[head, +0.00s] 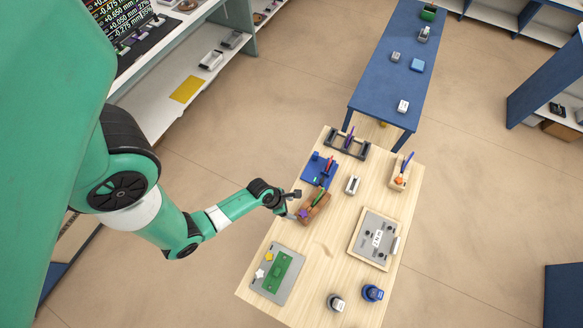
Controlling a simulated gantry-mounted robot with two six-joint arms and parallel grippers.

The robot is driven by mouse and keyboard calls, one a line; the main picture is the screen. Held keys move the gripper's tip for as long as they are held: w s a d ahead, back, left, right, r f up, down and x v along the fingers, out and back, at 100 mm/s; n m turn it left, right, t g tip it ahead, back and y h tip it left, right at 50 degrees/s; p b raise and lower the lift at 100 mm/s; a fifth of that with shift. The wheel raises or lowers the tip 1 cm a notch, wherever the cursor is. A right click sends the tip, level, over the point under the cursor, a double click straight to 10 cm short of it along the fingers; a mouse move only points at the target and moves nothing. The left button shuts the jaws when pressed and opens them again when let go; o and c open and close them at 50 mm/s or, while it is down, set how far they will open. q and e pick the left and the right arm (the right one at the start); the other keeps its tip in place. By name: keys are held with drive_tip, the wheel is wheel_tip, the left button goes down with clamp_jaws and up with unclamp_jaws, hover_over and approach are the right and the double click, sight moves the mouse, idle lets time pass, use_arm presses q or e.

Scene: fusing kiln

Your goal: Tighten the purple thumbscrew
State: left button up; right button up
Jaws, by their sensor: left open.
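A small purple part that looks like the thumbscrew (303,213) sits at the near left end of a brown wooden block (313,209). A green bar (319,195) lies on the block. The block stands on the left side of the light wooden table (330,253). My left gripper (295,205) is open at the table's left edge, right beside the purple part. I cannot tell whether the fingers touch it, as they are small and partly overlap the block. My right gripper is not in view.
A blue fixture (314,172) and a dark stand with a purple piece (345,145) are behind the block. A white-grey device (352,185) is to its right. A grey tray (266,287), a framed panel (361,246) and a blue jar (372,293) stand nearer. The table's middle is clear.

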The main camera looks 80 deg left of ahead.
sight(302, 214)
use_arm(q)
drive_tip(key=b+x, duration=0.6)
drive_tip(key=x, duration=0.4)
drive_tip(key=shift+s+b, duration=0.1)
drive_tip(key=shift+b, duration=0.25)
drive_tip(key=shift+w+f, duration=0.3)
drive_tip(key=shift+f, duration=0.25)
